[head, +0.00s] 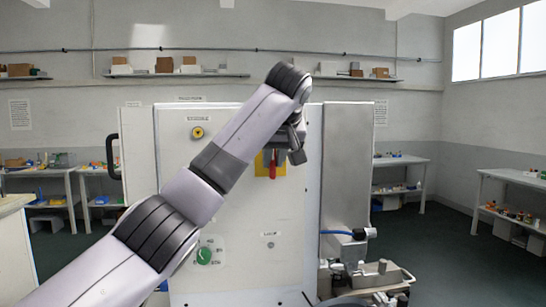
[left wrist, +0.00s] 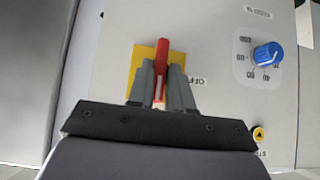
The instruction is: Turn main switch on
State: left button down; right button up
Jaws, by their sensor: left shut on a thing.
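The main switch is a red handle on a yellow plate on the front of the pale cabinet (head: 230,235). In the left wrist view the red handle (left wrist: 162,48) lies lengthwise between my fingers, with the yellow plate (left wrist: 138,58) behind it. An OFF label (left wrist: 198,81) is beside the plate. My left gripper (left wrist: 161,75) is shut on the handle. In the head view my arm crosses the cabinet, and only part of the yellow plate (head: 283,172) and a little red show beneath the left gripper (head: 272,155). My right gripper is not in view.
A blue knob (left wrist: 267,54) with a numbered scale and a yellow-ringed button (left wrist: 258,135) are on the same panel. A green round control (head: 204,256) is lower on the cabinet. A grey side housing (head: 347,160) and metal fittings (head: 380,275) stand to the right.

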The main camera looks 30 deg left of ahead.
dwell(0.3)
pick_arm(q)
jog(key=c, duration=1.1)
grip_release()
jog(key=b+v, duration=0.1)
jog(key=v, duration=0.6)
